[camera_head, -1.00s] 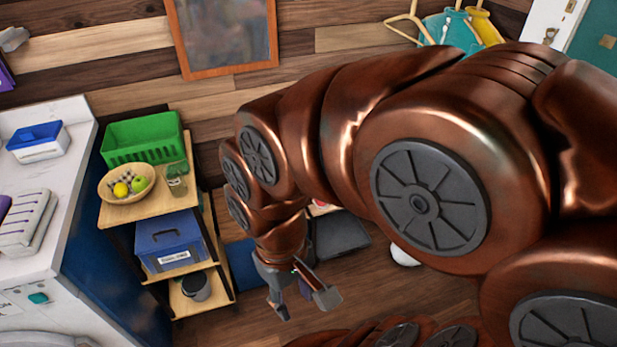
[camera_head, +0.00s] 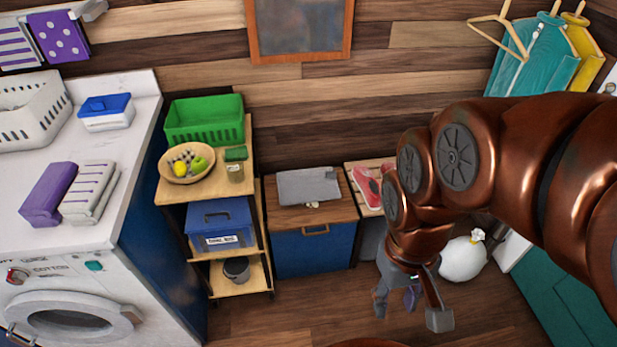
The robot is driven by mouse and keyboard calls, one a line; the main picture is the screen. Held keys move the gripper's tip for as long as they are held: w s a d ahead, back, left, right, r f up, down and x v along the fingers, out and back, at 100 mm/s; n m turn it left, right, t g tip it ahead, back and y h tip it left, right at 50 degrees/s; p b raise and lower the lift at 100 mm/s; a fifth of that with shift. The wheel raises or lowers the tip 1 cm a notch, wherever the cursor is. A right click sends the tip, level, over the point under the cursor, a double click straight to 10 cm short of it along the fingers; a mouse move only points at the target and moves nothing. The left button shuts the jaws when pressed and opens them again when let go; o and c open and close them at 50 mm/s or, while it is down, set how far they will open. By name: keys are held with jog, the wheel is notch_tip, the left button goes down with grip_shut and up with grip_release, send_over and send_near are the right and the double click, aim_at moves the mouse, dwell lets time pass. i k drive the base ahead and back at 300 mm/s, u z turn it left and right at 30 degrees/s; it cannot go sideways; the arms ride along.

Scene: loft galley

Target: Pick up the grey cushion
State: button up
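The grey cushion (camera_head: 309,186) lies flat on the wooden top of a low blue cabinet (camera_head: 312,248) against the back wall. My gripper (camera_head: 408,312) hangs below my arm, to the right of the cabinet and lower in the picture. Its two fingers are spread apart and point down. A small purple shape shows between or behind the fingers; I cannot tell what it is. The gripper is apart from the cushion, which is in plain view.
A rack with red shoes (camera_head: 367,187) and a white bag (camera_head: 462,259) are right. Wooden floor (camera_head: 310,310) in front is clear.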

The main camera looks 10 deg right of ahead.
aim_at(315, 184)
jog(key=u, duration=4.1)
jog(key=k, duration=2)
jog(key=z, duration=1.2)
